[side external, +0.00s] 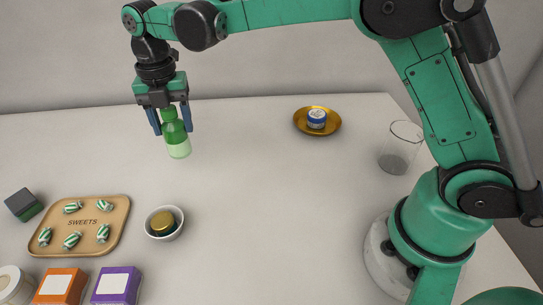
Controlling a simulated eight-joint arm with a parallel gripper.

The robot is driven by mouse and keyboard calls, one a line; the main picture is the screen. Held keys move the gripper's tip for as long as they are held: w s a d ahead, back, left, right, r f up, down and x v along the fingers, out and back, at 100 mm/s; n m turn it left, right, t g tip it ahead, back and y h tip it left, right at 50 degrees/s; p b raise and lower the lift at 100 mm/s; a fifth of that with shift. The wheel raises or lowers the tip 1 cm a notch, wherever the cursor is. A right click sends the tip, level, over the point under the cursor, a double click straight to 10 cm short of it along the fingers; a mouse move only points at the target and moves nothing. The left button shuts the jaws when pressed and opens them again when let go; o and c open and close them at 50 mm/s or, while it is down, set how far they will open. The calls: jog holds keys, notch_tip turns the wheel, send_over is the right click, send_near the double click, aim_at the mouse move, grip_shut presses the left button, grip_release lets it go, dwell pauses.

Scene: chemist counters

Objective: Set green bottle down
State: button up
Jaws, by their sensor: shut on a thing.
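The green bottle (177,145) has a green upper part and a pale label band around its lower part. It is upright or nearly so in the side external view, left of centre. My gripper (170,118) points down and is shut on the bottle's upper part, with a blue finger on each side. The bottle's base shows below the fingers. I cannot tell whether the base touches the white counter (265,180) or hangs above it.
A sweets tray (82,249), a white bowl (152,233) with a gold-topped item, a dark box (24,203), and orange (62,285) and purple (117,285) boxes stand at left. A gold plate (300,126) and a clear glass (397,158) stand right. The middle is clear.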

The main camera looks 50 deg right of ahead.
aim_at(181, 153)
notch_tip(181, 153, down, 7)
dwell(0.3)
jog(key=shift+f, duration=0.1)
jog(key=o, duration=1.3)
